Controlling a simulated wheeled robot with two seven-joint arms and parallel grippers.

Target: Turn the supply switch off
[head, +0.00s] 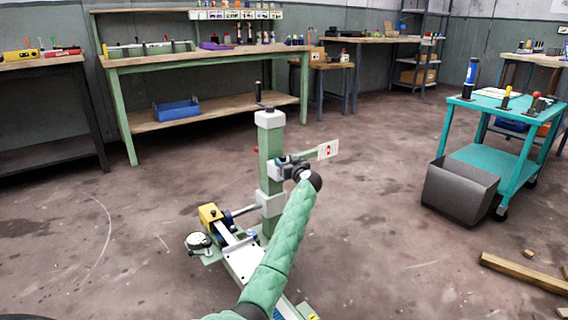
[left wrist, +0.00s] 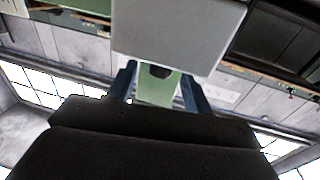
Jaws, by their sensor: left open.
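The machine has a green column (head: 270,150) with pale blocks, standing in the middle of the floor. A small white plate with red marks (head: 328,149) sticks out to its right on a green arm. A small red knob (head: 256,149) shows at the column's left edge. I cannot tell which part is the supply switch. My left gripper (head: 284,164) is at the column, partly hidden by my wrist. In the left wrist view its two blue fingers (left wrist: 159,88) are apart, with a green post and a dark round part (left wrist: 160,71) beyond them, under a grey block (left wrist: 180,30). My right gripper is not in view.
The machine's low base has a yellow block (head: 210,214) and a round gauge-like part (head: 198,241). A teal cart (head: 515,130) and grey bin (head: 458,192) stand right, with wooden beams (head: 525,272) nearby. A green workbench (head: 205,60) stands behind. Floor left is clear.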

